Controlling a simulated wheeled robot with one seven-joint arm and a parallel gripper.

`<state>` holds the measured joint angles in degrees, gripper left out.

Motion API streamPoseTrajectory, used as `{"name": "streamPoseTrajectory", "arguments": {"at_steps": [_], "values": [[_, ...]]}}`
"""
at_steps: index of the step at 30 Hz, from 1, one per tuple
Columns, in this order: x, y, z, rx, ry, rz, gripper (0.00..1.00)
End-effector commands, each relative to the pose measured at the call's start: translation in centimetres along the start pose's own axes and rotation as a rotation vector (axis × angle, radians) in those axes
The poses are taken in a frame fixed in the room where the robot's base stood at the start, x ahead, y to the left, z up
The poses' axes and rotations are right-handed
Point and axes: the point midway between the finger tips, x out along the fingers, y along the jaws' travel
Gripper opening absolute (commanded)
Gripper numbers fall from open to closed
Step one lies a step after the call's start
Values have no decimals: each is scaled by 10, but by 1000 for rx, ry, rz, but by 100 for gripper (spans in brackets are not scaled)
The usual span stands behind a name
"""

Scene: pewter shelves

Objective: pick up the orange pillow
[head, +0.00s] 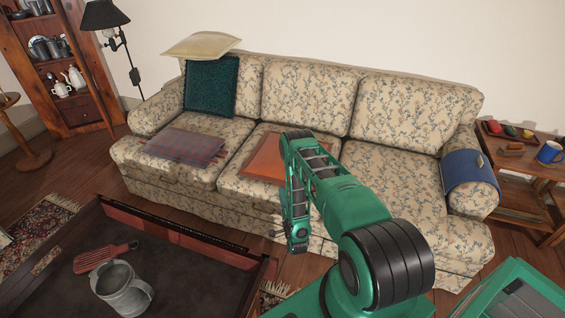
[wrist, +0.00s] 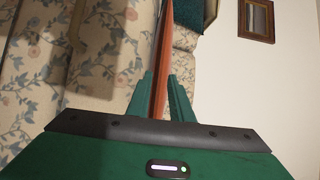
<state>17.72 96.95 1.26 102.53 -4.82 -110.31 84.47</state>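The orange pillow (head: 268,160) is a flat square over the middle seat of the floral sofa, partly hidden by my arm in the head view. In the wrist view it shows edge-on as a thin orange-brown strip (wrist: 161,62) running away between my fingers. My gripper (wrist: 160,88) has a fingertip against each face of the pillow and looks shut on its near edge. In the wrist view the pillow looks apart from the seat, with dark shadow on the floral fabric. In the head view my arm hides the gripper's hold.
The floral sofa (head: 400,112) also bears a teal pillow (head: 210,88), a cream pillow (head: 201,45), a folded plaid blanket (head: 186,146) and a blue cloth (head: 468,168) on its right arm. A dark low table (head: 185,262) with a metal mug (head: 122,288) stands in front.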

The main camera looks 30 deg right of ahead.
Motion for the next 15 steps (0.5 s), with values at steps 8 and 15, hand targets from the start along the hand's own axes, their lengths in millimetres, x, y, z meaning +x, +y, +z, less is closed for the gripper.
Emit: {"name": "streamPoseTrajectory", "arguments": {"at_steps": [8, 15], "values": [[32, -1, 0, 0, 0, -1, 20], [54, 0, -1, -1, 0, -2, 20]]}}
